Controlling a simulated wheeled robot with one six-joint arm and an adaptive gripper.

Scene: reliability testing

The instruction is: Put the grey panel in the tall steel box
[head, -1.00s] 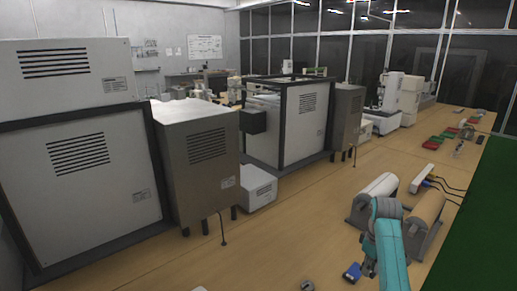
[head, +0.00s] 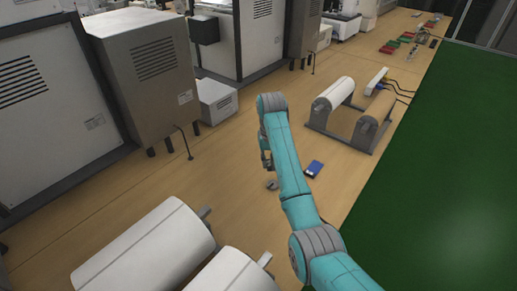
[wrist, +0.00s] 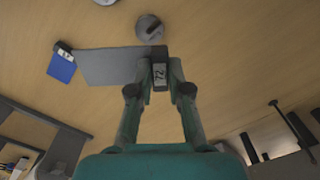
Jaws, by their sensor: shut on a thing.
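My gripper (wrist: 160,72) is shut in the wrist view on the dark end of a flat grey panel (wrist: 108,66). A label reading "72" shows between the fingertips. The panel sticks out to the left, over the wooden bench; whether it touches the bench is unclear. In the head view my arm mostly hides the gripper, and I cannot make out the panel. A tall steel box (head: 150,70) with vent slots stands on short legs at the left of the head view. A similar steel box (head: 302,25) stands farther back. I cannot tell which one the task means.
A blue card (head: 314,168) lies by my arm; a blue item (wrist: 62,66) shows beside the panel. White rolls (head: 150,250) fill the near left. A rack of rolls (head: 350,110) stands right. A small white box (head: 215,100) sits beside the nearer steel box. Bench between is mostly clear.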

